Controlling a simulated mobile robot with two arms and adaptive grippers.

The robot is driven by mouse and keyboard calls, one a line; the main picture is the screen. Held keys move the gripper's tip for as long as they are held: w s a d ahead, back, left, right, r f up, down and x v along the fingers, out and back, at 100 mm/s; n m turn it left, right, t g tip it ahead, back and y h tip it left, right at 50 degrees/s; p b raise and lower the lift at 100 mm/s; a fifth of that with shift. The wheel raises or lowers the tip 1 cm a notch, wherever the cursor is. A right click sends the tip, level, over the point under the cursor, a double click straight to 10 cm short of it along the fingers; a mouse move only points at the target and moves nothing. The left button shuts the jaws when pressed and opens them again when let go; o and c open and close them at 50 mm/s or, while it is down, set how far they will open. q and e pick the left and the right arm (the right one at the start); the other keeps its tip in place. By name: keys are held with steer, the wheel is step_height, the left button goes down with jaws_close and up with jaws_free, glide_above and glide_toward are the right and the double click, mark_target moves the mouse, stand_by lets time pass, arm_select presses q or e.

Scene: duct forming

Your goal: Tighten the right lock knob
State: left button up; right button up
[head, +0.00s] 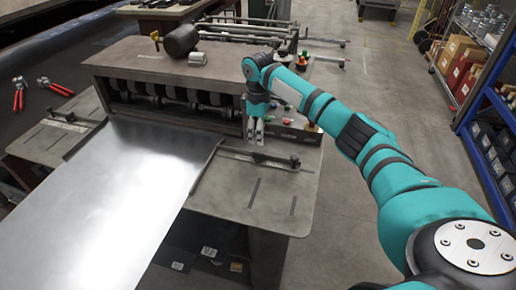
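My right gripper (256,139) points straight down at the right front of the forming machine (160,62), just above the right guide bar (262,159). Its two grey fingers show close together. Whether they are shut on anything is too small to tell. A small dark fitting (295,161) sits at the right end of the guide bar. My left gripper is not in view.
A shiny metal sheet (125,185) lies on the machine table (255,190), its far edge at the rollers. Coloured buttons (310,126) sit just right of my gripper. Red-handled snips (19,95) lie at the left. Shelves stand right; the floor between is clear.

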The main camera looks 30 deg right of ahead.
mark_target(259, 153)
step_height(259, 153, down, 6)
steer(key=shift+d+f+p, duration=0.1)
steer(key=shift+p, duration=0.35)
steer(key=shift+f, duration=0.75)
steer(key=c, duration=0.6)
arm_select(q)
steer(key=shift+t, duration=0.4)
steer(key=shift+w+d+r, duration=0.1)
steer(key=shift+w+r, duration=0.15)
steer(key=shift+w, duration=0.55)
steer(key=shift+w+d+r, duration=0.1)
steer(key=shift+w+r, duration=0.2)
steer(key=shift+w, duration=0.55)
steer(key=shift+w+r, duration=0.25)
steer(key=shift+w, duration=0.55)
arm_select(e)
jaws_close()
